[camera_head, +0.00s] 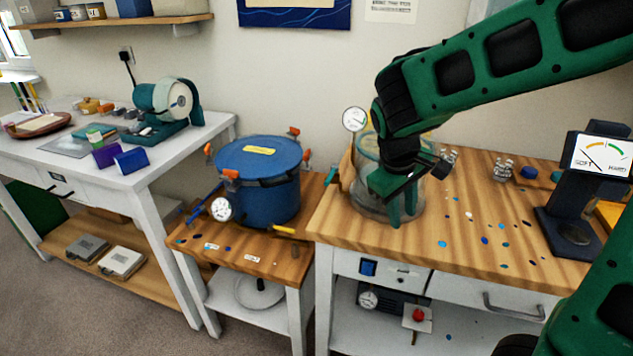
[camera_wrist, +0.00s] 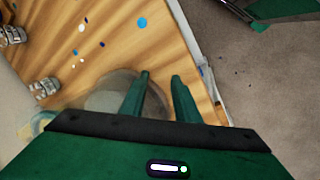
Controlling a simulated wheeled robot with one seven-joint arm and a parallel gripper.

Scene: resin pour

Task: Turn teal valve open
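A small teal handle (camera_head: 332,176), which looks like the teal valve, shows at the left side of a clear round chamber (camera_head: 370,203) on the wooden bench. My gripper (camera_head: 403,213) points down in front of the chamber's right part, to the right of the teal handle and apart from it. In the wrist view my gripper's two green fingers (camera_wrist: 160,77) stand apart with nothing between them, over the blurred clear chamber (camera_wrist: 108,92). The gripper and wrist hide part of the chamber. The teal handle cannot be made out in the wrist view.
A blue pot (camera_head: 268,188) with orange clamps, a gauge (camera_head: 221,209) and a yellow handle (camera_head: 283,230) stands to the left. A round gauge (camera_head: 355,119) rises behind the chamber. A hardness tester (camera_head: 590,195) stands right. The bench (camera_head: 470,262) between is mostly clear, with small chips.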

